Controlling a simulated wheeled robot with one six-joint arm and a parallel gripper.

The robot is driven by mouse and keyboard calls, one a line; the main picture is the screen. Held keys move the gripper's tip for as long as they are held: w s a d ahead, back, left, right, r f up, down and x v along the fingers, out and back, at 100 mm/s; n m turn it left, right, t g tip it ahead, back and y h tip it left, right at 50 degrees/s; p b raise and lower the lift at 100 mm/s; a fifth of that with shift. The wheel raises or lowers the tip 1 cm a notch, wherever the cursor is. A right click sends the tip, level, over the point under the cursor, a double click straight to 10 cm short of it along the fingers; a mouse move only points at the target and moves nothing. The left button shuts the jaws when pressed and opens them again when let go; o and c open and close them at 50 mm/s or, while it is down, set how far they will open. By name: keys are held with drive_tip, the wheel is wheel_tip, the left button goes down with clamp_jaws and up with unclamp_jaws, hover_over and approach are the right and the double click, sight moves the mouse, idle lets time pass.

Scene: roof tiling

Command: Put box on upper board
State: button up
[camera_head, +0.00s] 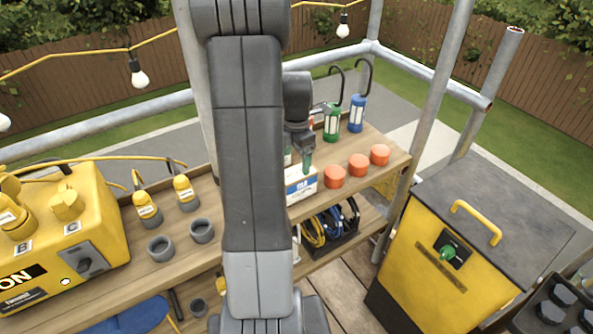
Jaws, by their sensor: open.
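A white and blue box (301,184) sits at the front edge of the wooden upper board (396,163), right beside my arm. My arm hides the box's left part. My gripper (298,162) is open, pointing down just above and behind the box, with green at its fingertips. I cannot tell whether the fingers touch the box.
Orange caps (335,176) stand right of the box. Green (331,122) and blue (357,113) lanterns stand behind. A black crate of cables (335,230) is on the lower board. A yellow-black cabinet (440,255) stands right; a yellow machine (75,240) is left.

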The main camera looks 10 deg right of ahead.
drive_tip(key=shift+r, duration=1.9)
drive_tip(key=shift+s, duration=0.1)
